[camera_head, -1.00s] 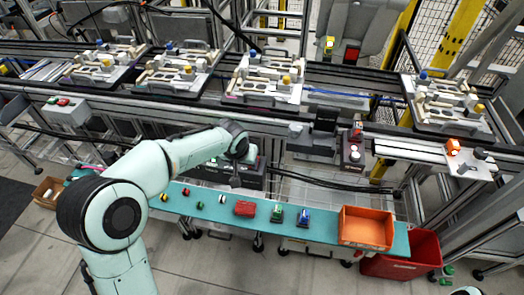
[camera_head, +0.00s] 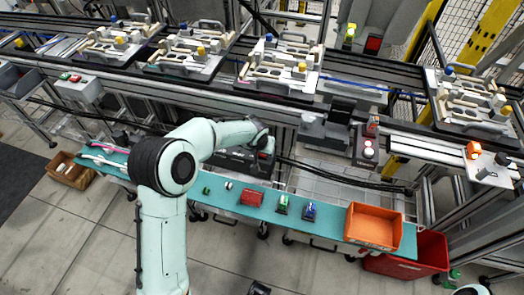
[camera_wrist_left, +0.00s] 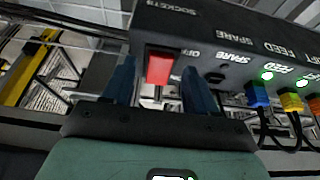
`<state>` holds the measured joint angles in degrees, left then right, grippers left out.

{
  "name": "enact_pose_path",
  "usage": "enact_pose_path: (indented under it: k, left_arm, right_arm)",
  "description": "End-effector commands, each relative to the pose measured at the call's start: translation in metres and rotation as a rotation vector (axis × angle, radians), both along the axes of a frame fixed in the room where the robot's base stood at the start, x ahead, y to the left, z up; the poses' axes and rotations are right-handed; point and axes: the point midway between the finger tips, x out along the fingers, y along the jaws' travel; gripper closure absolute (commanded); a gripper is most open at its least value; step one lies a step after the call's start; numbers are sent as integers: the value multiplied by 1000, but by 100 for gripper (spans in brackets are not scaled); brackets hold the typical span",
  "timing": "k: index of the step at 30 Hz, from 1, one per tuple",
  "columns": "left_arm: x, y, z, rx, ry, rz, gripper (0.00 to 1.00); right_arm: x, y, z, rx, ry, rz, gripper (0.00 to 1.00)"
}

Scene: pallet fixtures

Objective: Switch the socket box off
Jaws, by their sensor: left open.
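The socket box (camera_head: 236,162) is a dark box under the conveyor, partly hidden behind my left arm in the head view. In the wrist view its dark panel (camera_wrist_left: 222,40) carries the word SOCKETS, OFF and SPARE labels, and a red rocker switch (camera_wrist_left: 160,68). My left gripper (camera_wrist_left: 157,75) is open, its two dark blue fingers on either side of the red switch. I cannot tell whether they touch the panel. In the head view the left gripper (camera_head: 264,146) is at the box's right end, its fingers not clearly visible.
Green-lit indicators (camera_wrist_left: 267,76) with coloured plugs and cables sit right of the switch. A teal shelf (camera_head: 330,224) below holds small parts and an orange bin (camera_head: 373,226). A red crate (camera_head: 410,258) stands at right. The conveyor (camera_head: 345,88) carrying pallet fixtures runs above.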

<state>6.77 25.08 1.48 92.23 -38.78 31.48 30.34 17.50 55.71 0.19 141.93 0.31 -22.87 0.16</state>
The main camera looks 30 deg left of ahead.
Motion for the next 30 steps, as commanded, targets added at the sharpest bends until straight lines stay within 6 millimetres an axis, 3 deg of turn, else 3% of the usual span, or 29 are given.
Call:
enact_pose_path:
  k: [4, 13, 18, 24, 30]
  left_arm:
    - [4, 1, -10, 0, 0, 0, 43]
    - [4, 1, -11, 0, -1, 0, 43]
    - [4, 1, -11, 0, 0, 0, 98]
    - [5, 1, -10, -2, 11, 1, 99]
    - [8, 3, -4, -18, 89, 3, 99]
  right_arm:
    - [0, 0, 0, 0, -1, 0, 57]
    - [0, 0, 0, 1, -2, 0, 57]
    - [0, 0, 0, 1, -1, 0, 57]
    - [1, 0, 5, 1, -1, 1, 57]
    - [3, 0, 35, 3, 6, 4, 57]
